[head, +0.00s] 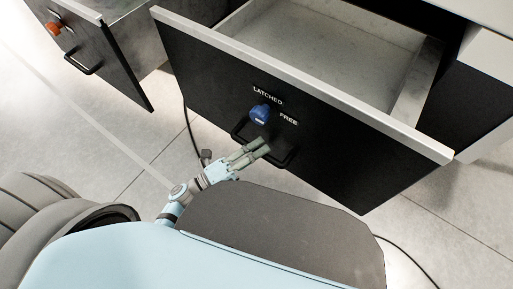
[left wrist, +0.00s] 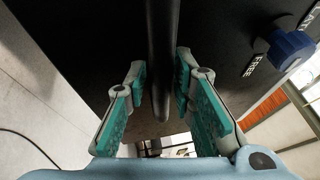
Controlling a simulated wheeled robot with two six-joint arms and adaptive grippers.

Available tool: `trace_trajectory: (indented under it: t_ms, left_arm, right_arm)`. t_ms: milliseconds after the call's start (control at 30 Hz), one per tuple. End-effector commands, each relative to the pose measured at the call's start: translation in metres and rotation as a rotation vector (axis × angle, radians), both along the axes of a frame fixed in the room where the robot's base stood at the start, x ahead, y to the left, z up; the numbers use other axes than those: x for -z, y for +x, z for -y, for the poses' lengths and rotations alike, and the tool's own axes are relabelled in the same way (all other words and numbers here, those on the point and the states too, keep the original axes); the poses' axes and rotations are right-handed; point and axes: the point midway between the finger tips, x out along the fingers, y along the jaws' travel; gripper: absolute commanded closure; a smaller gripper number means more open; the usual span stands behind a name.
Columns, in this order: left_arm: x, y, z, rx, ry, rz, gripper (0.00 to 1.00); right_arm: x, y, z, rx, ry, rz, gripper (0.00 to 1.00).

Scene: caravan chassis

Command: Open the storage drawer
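The storage drawer (head: 330,130) has a black front and a pale top edge. It stands pulled out, and its grey empty-looking inside (head: 325,45) shows from above. A blue knob (head: 260,115) sits on the front between the words LATCHED and FREE; it also shows at the upper right of the left wrist view (left wrist: 290,48). My left gripper (head: 262,146) is at the black bar handle (head: 285,160) below the knob. My right gripper is not seen.
Another black drawer front (head: 105,62) with an orange knob (head: 53,29) and its own handle stands out at the upper left. Pale tiled floor (head: 150,140) is open between it and my body. A dark cable lies on the floor.

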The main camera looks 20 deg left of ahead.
Motion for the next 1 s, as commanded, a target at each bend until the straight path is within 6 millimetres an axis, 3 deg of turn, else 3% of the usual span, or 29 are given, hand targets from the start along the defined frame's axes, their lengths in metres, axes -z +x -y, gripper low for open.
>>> trace_trajectory:
  t_ms: [400,800,1000]
  left_arm:
    - [0.001,-0.005,-0.005,0.0,0.0,0.0,0.65]
    - [0.019,-0.078,-0.067,0.0,0.0,-0.004,0.65]
    - [0.021,-0.09,-0.077,-0.001,-0.002,0.0,0.65]
  right_arm:
    - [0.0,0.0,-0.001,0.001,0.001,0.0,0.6]
    - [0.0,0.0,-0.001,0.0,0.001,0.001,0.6]
    - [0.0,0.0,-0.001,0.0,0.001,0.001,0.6]
